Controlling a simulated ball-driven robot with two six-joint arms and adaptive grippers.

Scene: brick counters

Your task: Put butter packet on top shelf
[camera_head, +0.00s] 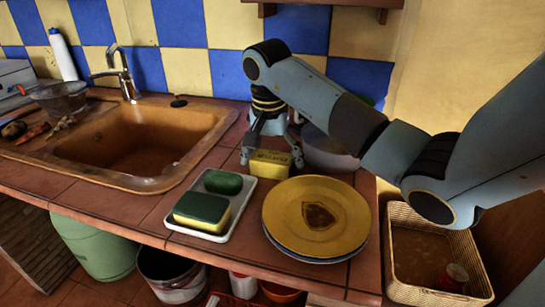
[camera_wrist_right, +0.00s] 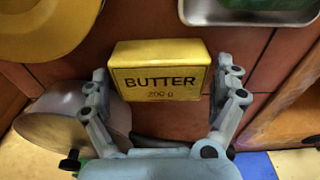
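The yellow butter packet (camera_head: 271,163) stands on the tiled counter, behind the plates and the sponge tray. In the right wrist view the packet (camera_wrist_right: 160,72) shows its "BUTTER 200 g" label. My right gripper (camera_head: 270,150) reaches down to it from above and behind. Its open fingers (camera_wrist_right: 165,75) are on either side of the packet, the left one close to its edge and the right one with a small gap. A wooden shelf (camera_head: 335,3) is on the wall at the top edge; only its underside part shows. My left gripper is not in view.
Stacked yellow plates (camera_head: 316,217) and a white tray (camera_head: 239,211) with sponges stand in front of the packet. A grey bowl or pot (camera_head: 327,152) is close on its right, partly behind my arm. The sink (camera_head: 150,140) is left; a wicker basket (camera_head: 398,285) stands right.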

